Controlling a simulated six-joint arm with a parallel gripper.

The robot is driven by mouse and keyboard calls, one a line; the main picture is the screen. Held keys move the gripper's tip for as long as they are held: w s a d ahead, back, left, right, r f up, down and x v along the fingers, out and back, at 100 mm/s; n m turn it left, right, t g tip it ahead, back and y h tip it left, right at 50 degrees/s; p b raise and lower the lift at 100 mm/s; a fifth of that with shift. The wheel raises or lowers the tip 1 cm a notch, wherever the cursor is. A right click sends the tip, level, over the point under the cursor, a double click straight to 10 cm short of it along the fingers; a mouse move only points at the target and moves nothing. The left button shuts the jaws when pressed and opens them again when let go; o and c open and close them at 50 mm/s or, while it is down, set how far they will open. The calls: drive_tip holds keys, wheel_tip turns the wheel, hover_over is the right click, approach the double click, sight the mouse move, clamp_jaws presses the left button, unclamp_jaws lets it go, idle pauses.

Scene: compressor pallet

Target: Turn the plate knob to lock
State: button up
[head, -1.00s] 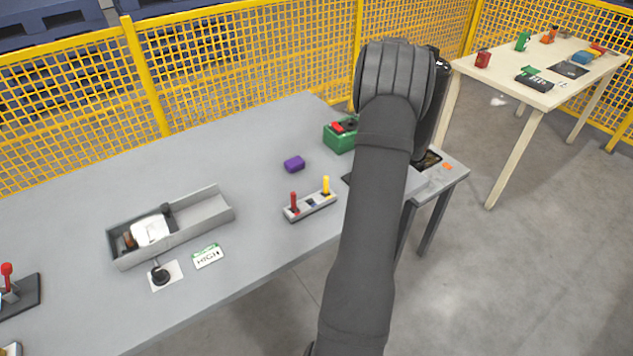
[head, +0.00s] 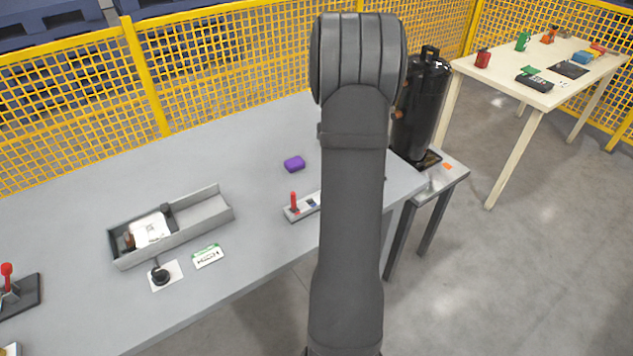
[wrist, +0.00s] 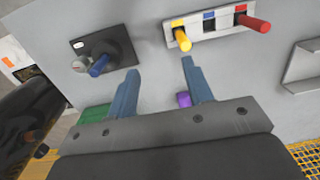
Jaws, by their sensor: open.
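In the head view this plate is hidden behind my arm. My gripper (wrist: 160,68) is open and empty, its two blue fingers apart over the bare surface. The left fingertip is close to the plate's lower right corner in the picture; I cannot tell its height above it. My gripper itself is hidden in the head view. A black knob (head: 160,276) on a white plate (head: 176,269) also stands by the tray.
A switch panel (wrist: 208,24) with yellow, blue and red parts is near the right finger. A purple block (head: 294,164), a grey tray (head: 205,213) and a label card (head: 208,256) lie on the table. A black tank (head: 421,105) stands beyond its right end.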

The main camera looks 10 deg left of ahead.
drive_tip(key=s+a+f+n, duration=0.3)
drive_tip(key=s+a+n, duration=0.1)
drive_tip(key=s, duration=0.4)
drive_tip(key=shift+s+f+n, duration=0.3)
drive_tip(key=shift+f+n, duration=0.1)
drive_tip(key=shift+n, duration=0.2)
drive_tip(key=shift+a, duration=0.1)
drive_tip(key=w+d+r+m+t+h, duration=0.1)
drive_tip(key=w+d+r+m+t, duration=0.2)
drive_tip(key=w+d+r+m, duration=0.35)
drive_tip(key=w+d+r+m+t, duration=0.2)
drive_tip(key=w+d+r+m, duration=0.1)
drive_tip(key=w+d+m, duration=0.6)
drive_tip(key=shift+m, duration=0.65)
drive_tip(key=x, duration=0.5)
drive_tip(key=s+a+x, duration=0.1)
drive_tip(key=x, duration=0.5)
drive_tip(key=s+f+x, duration=0.1)
drive_tip(key=x, duration=0.4)
drive_tip(key=shift+a+f, duration=0.15)
drive_tip(key=shift+a, duration=0.05)
drive_tip(key=c, duration=1)
